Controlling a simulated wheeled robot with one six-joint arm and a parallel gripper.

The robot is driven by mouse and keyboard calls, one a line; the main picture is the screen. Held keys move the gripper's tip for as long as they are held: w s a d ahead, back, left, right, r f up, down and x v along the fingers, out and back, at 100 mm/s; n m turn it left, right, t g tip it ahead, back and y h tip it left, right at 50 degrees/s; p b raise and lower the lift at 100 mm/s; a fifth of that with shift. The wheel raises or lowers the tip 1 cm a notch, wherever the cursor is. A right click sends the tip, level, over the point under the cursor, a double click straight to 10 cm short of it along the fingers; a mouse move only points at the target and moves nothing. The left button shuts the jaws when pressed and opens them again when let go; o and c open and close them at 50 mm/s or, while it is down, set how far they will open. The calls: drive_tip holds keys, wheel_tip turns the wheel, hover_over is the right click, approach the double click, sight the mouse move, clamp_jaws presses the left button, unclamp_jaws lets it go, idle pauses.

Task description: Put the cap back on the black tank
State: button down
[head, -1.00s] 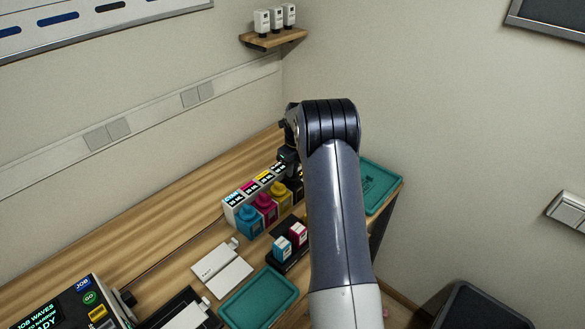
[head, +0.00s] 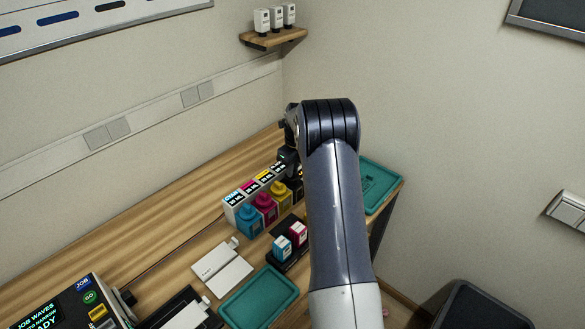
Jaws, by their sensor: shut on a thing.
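The ink tanks stand in a row in a white labelled holder (head: 230,212) in the head view: cyan (head: 249,222), magenta (head: 265,208) and yellow (head: 280,194). The black tank (head: 297,188) is at the far end of the row, dark and mostly hidden by my gripper and arm. My gripper (head: 289,168) points down over that end of the row. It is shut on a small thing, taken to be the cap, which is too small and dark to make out. Whether the cap touches the tank's neck cannot be told.
A black stand with cyan and magenta cartridges (head: 290,240) is in front of the tanks. Teal trays lie at the front (head: 260,298) and right (head: 378,183). White flat parts (head: 222,268) and a control box (head: 75,305) are at left. A wall shelf (head: 272,38) holds bottles.

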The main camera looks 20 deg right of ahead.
drive_tip(key=c, duration=1.4)
unclamp_jaws()
drive_tip(key=shift+o, duration=0.6)
drive_tip(key=o, duration=0.4)
drive_tip(key=shift+r+p, duration=2.4)
drive_tip(key=shift+r, duration=1.1)
drive_tip(key=shift+c, duration=0.4)
